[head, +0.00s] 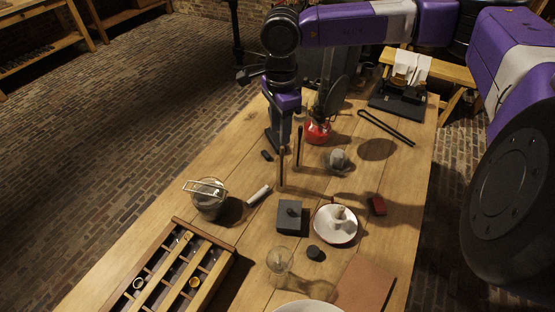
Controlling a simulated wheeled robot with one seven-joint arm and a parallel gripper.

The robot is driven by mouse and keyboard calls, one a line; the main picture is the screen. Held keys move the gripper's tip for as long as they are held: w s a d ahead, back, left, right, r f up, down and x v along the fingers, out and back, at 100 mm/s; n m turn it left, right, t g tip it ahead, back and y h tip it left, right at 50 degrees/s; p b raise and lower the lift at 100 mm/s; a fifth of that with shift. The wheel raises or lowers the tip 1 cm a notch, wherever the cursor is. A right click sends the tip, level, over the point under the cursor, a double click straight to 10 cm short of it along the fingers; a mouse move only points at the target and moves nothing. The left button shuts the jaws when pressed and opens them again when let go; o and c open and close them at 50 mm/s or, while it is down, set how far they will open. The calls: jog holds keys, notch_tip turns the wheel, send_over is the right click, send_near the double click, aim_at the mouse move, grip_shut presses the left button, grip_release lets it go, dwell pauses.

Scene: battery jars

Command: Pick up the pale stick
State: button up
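The pale stick (259,195) lies flat on the wooden table, left of the middle. It is short and whitish, with a shadow beside it. My gripper (289,175) points down over the table, above and to the right of the stick in the picture. Its two thin dark fingers stand apart, and I see nothing between them. It does not touch the stick.
A glass jar with a wire bail (208,197) stands just left of the stick. A dark lidded box (290,217) and a white dish (335,238) are to the right. A compartmented wooden tray (226,257) lies in front. A red object (317,131) stands behind my gripper.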

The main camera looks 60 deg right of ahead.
aim_at(282, 149)
jog(key=shift+s+d+f, duration=0.15)
jog(key=shift+d+f, duration=0.05)
jog(key=shift+f, duration=0.15)
jog(key=shift+s+f+p, duration=0.1)
jog(key=shift+f+p, duration=1.25)
jog(key=shift+f, duration=2.15)
grip_shut()
